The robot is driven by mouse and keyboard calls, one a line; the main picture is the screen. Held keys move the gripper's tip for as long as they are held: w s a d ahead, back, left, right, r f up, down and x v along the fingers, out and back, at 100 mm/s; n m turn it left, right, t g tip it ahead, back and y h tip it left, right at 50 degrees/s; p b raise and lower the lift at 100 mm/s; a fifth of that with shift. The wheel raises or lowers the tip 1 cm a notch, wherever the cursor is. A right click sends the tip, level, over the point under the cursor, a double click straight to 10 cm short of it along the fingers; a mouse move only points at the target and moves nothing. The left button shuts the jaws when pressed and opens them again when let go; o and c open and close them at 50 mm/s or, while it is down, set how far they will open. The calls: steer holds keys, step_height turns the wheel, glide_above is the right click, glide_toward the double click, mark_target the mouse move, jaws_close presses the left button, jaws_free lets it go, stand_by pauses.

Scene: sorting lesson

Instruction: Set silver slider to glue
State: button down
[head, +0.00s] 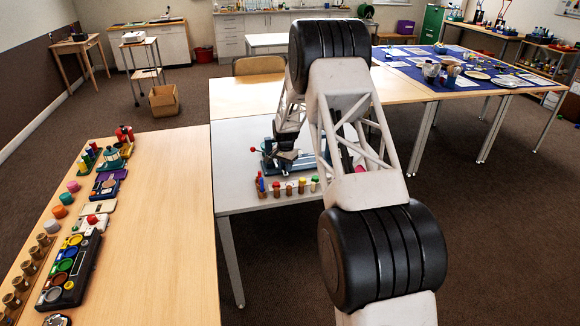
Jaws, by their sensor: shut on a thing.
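A blue-grey device (268,163) with a red-knobbed lever stands on the white-topped table (235,185) in the middle. My gripper (286,148) reaches down onto this device, its dark fingers shut on a small silver-grey part, the silver slider (288,155), as far as I can make out. My fingers hide much of it. The glue mark cannot be read at this size, so the slider's setting cannot be told. My arm covers the right part of the device.
A row of coloured pegs (290,188) stands just in front of the device. A wooden table (150,210) at the left holds several sorting toys and a black tray (68,270). A blue-covered table (460,75) with dishes stands at the back right. The wooden table's right half is clear.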

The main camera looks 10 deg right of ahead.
steer(key=shift+a, duration=0.25)
steer(key=c, duration=0.9)
jaws_free()
steer(key=shift+r, duration=3.9)
